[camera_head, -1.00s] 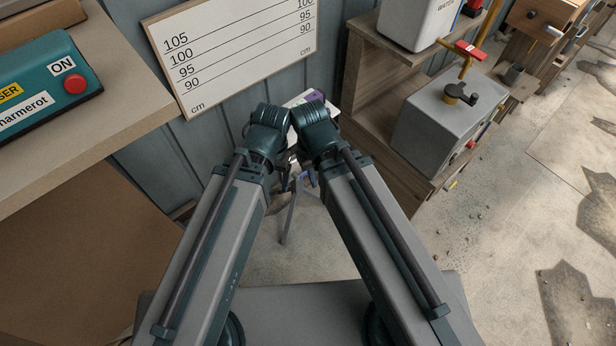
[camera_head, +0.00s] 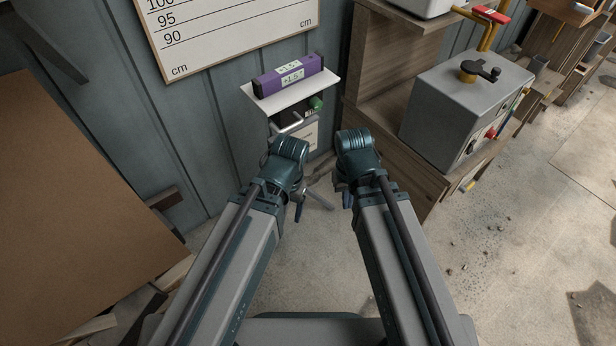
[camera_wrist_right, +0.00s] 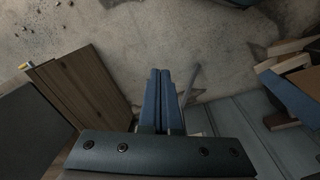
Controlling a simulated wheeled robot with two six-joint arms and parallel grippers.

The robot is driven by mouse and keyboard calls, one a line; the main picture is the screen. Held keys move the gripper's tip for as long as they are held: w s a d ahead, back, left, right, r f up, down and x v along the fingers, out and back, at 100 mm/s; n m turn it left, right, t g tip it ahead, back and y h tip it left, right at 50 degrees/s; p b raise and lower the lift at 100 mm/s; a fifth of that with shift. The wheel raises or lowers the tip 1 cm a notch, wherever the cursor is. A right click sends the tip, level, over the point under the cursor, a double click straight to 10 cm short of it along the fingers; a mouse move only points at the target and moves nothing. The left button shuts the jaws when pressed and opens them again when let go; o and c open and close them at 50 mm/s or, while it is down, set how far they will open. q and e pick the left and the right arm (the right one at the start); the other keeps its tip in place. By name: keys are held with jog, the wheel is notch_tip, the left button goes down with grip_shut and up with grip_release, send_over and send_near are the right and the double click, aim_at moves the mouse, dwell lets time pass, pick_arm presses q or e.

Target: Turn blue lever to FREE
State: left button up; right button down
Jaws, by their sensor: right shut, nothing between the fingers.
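I cannot make out a blue lever or a FREE marking in either view. A grey box (camera_head: 455,115) on the wooden bench has a black handle (camera_head: 480,70) on top and small red, green and yellow parts on its side. My right gripper (camera_head: 346,198) hangs below its wrist in the head view, mostly hidden. In the right wrist view its blue fingers (camera_wrist_right: 158,80) are together and empty, above the floor. My left gripper (camera_head: 298,211) is mostly hidden below its wrist; its jaws are not clear. Both grippers are apart from the grey box.
A white shelf (camera_head: 290,88) on the wall carries a purple block (camera_head: 288,77), with a green knob (camera_head: 316,102) below. A wooden bench (camera_head: 375,130) stands right of my arms. A brown panel (camera_head: 70,190) is at left. Open floor (camera_head: 480,250) lies front right.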

jog(key=w+d+f+m+t+y+b, duration=0.1)
jog(key=w+f+m+b, duration=0.2)
jog(key=f+b, duration=1)
jog(key=w+d+f+m+t+y+b, duration=0.1)
jog(key=w+f+m+y+b, duration=0.15)
jog(key=f+b, duration=1)
jog(key=w+a+r+m+t+y+b, duration=0.1)
jog(key=w+a+r+m+t+y, duration=0.1)
jog(key=m, duration=1)
jog(key=w+a+r+m+t+y+b, duration=0.1)
jog(key=w+a+r+m+t+y, duration=0.2)
jog(key=w+m, duration=0.7)
notch_tip(320, 180, up, 5)
jog(key=a+m+t, duration=0.2)
jog(key=m+t, duration=0.1)
jog(key=t, duration=0.1)
jog(key=shift+a+y+b, duration=0.2)
jog(key=shift+y+b, duration=0.1)
jog(key=shift+y, duration=0.05)
